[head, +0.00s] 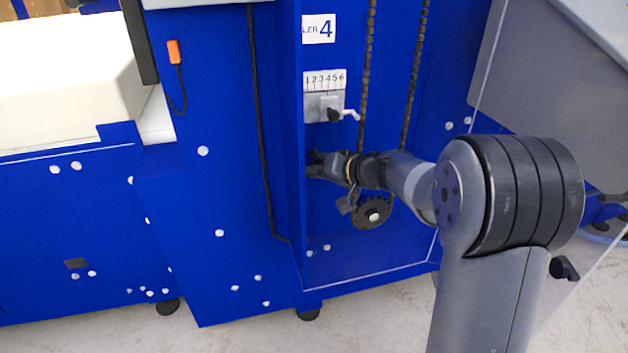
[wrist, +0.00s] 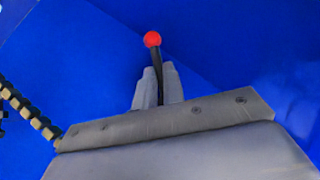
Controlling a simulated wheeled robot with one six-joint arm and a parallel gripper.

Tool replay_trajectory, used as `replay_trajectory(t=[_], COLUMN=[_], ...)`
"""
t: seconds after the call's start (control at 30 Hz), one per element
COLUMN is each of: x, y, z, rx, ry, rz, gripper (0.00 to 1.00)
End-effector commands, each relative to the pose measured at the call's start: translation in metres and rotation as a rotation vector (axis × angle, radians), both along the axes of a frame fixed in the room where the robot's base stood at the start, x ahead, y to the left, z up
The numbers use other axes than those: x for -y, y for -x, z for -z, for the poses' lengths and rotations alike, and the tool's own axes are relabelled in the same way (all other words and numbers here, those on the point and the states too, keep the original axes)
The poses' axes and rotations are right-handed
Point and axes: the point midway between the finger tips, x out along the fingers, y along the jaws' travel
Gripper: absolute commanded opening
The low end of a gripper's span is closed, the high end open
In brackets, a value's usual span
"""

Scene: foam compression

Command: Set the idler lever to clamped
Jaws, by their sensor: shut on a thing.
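The idler lever is a thin black rod with a red ball knob (wrist: 152,39) in the wrist view. My gripper (wrist: 159,80) is shut on the black rod below the knob, with one finger on each side of it. In the head view my gripper (head: 326,165) is inside the blue machine bay, below the scale and at the left of the sprocket. The lever cannot be made out there, and its pivot is hidden in both views.
A toothed sprocket (head: 372,214) hangs just below my wrist, with chains (head: 368,80) running above. A numbered scale plate (head: 324,80) with a small clamp (head: 332,113) sits above my gripper. A clear panel's edge (head: 484,65) stands at the right. Blue walls close the left side.

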Motion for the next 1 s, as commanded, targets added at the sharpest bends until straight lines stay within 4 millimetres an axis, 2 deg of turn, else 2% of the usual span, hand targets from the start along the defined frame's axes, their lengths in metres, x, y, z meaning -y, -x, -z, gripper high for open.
replay_trajectory(t=[0.6,1.0], x=[0.009,0.013], y=[-0.003,-0.004], z=[-0.002,0.000], rx=[0.152,0.198], ry=[0.524,0.685], rz=[-0.001,0.000], gripper=[0.00,0.00])
